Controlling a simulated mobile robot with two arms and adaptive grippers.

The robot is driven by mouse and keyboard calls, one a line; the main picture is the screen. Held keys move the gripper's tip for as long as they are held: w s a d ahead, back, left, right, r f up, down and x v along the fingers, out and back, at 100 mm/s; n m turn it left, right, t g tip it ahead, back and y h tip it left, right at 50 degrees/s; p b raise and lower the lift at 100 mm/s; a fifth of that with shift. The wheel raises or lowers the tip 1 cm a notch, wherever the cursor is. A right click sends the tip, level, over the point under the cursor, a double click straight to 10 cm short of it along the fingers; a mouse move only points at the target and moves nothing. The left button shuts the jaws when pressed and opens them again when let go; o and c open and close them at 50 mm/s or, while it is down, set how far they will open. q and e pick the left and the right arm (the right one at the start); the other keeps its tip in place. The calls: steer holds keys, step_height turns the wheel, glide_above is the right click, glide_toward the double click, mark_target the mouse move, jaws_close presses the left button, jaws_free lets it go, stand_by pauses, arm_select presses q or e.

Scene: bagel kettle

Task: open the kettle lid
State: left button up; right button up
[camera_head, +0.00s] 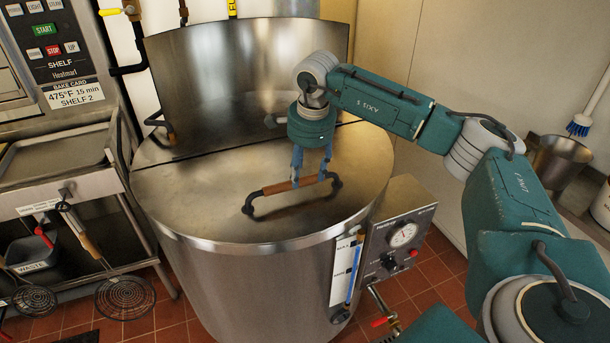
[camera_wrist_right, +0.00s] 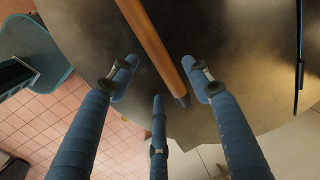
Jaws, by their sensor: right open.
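The large steel kettle (camera_head: 260,285) stands in the middle of the head view. Its flat lid (camera_head: 200,200) lies down over the front of the top. A lid handle (camera_head: 272,188) with a brown grip and dark ends stands up from the lid; the brown grip (camera_wrist_right: 150,40) also shows in the right wrist view. My right gripper (camera_head: 311,176) is over the right part of the handle, with its blue fingers pointing down. In the wrist view the open fingers (camera_wrist_right: 161,78) are spread about the grip's end; whether any touches it I cannot tell. My left gripper is out of view.
A curved steel panel (camera_head: 240,75) stands upright behind the lid. A steel cart (camera_head: 70,195) with hanging strainers (camera_head: 125,297) stands at left. A metal bucket (camera_head: 560,158) is at right.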

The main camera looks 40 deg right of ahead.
mark_target(304, 181)
steer(key=shift+w+f, duration=0.2)
steer(key=shift+f, duration=0.65)
steer(key=shift+w+f, duration=0.15)
steer(key=shift+f, duration=0.65)
jaws_close()
